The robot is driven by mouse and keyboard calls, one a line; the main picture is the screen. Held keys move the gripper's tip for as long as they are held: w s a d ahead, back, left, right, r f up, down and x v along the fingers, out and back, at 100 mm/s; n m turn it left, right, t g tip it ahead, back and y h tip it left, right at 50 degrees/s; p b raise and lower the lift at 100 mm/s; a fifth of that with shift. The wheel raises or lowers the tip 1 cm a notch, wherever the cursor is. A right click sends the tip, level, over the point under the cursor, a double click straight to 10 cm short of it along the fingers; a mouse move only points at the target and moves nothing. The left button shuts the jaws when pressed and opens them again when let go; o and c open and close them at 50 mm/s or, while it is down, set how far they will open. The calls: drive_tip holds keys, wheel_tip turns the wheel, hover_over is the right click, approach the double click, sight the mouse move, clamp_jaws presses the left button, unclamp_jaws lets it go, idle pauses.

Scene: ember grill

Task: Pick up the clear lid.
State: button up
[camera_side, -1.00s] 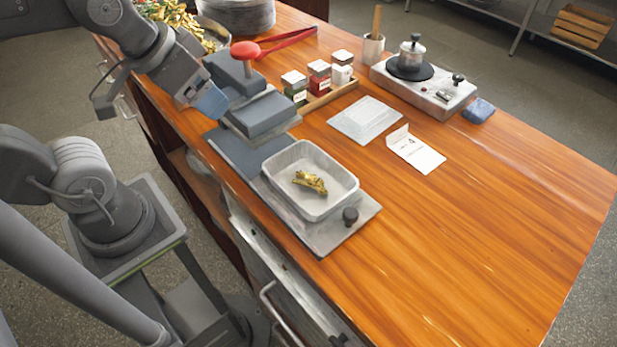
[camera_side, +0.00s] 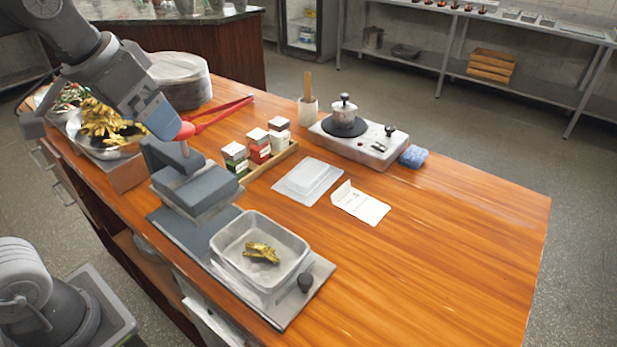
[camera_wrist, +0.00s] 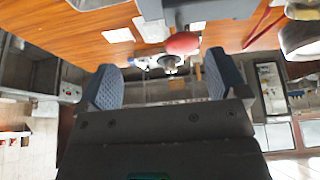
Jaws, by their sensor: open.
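The clear lid (camera_side: 308,181) looks like a pale, see-through rectangular piece with a raised middle, lying flat on the wooden table. In the wrist view a pale square that looks like the lid (camera_wrist: 151,29) shows near the top, beyond the red knob. My gripper (camera_side: 160,118) is at the left in the side view, above the grey press and close to its red knob (camera_side: 185,131), well apart from the lid. In the wrist view my gripper (camera_wrist: 163,84) has its two blue pads wide apart with nothing held between them.
The press (camera_side: 190,186) and a metal tray (camera_side: 225,236) with golden food stand at the front. A spice rack (camera_side: 270,160) is left of the lid, a white card (camera_side: 361,204) right, a burner unit (camera_side: 370,150) behind. The table's right side is clear.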

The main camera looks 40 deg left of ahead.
drive_tip(key=w+r+g, duration=0.1)
drive_tip(key=w+r, duration=0.2)
drive_tip(key=w, duration=0.5)
drive_tip(key=g, duration=0.4)
hover_over(308, 172)
wheel_tip(308, 172, down, 7)
drive_tip(key=shift+n, duration=0.3)
wheel_tip(308, 172, down, 16)
drive_tip(key=shift+a, duration=0.15)
drive_tip(key=shift+d+f, duration=0.2)
drive_tip(key=shift+f, duration=2.6)
drive_tip(key=c, duration=1)
drive_tip(key=shift+r, duration=0.1)
